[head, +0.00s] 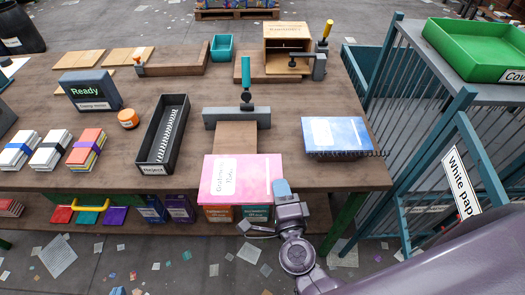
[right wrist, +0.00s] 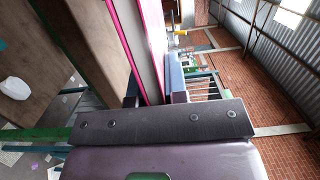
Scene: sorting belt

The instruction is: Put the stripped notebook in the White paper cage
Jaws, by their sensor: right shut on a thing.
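A pink notebook (head: 255,180) with a white label is at the front edge of the table, with no coil visible on it. My right gripper (head: 283,190) is shut on its right front edge. The right wrist view shows the pink-edged notebook (right wrist: 150,60) between my right gripper's fingers (right wrist: 155,88). The White paper cage (head: 405,125) has blue-green bars and stands right of the table; its sign (head: 461,182) is partly cut off. My left gripper is not in view.
A blue notebook (head: 337,133) with a dark spiral lies at the table's right. A black Reject tray (head: 150,145) holds a wire coil. A clamp fixture (head: 237,117) stands behind the pink notebook.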

